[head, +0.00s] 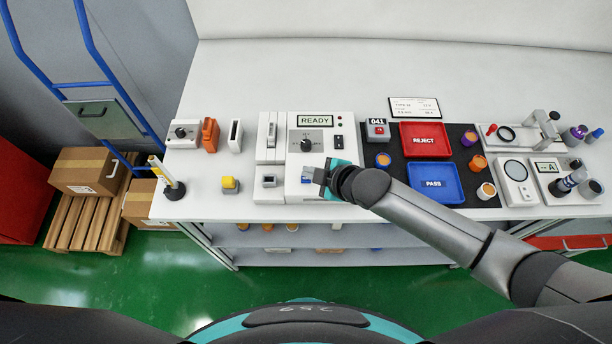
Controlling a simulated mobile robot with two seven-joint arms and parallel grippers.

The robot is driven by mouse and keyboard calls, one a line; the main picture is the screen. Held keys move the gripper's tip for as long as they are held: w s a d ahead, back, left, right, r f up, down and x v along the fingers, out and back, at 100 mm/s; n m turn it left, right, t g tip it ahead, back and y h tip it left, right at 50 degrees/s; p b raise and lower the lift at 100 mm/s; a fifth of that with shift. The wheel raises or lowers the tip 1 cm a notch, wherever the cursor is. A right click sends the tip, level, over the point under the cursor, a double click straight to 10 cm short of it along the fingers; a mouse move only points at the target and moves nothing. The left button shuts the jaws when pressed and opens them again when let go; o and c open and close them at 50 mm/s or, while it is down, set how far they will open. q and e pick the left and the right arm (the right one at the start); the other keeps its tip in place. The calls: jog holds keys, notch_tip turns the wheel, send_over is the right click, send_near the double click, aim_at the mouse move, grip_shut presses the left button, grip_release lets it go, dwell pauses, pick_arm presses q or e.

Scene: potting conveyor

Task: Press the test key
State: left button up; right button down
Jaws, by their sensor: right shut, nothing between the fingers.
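The white tester (293,188) stands on the bench left of centre. Its display (315,120) reads READY, with a black dial (306,146) below it. A small black switch (338,142) and small indicator lamps sit at its right side. My right gripper (309,175) is shut and empty, over the lower front part of the tester. I cannot make out a test key; the gripper covers part of the panel there. Whether the fingertips touch the panel cannot be told. My left gripper is not in view.
To the right are a red REJECT tray (426,152), a blue PASS tray (413,191) and a counter (377,130) reading 041. The bench's back is clear.

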jog(key=shift+f, duration=0.4)
jog(key=shift+f+b, duration=0.4)
jog(key=shift+b, duration=0.05)
dwell(0.5)
jog(key=shift+r, duration=0.1)
jog(key=shift+r+p, duration=0.75)
jog(key=shift+p, duration=0.15)
notch_tip(320, 180, up, 5)
jog(key=p, duration=0.5)
dwell(0.6)
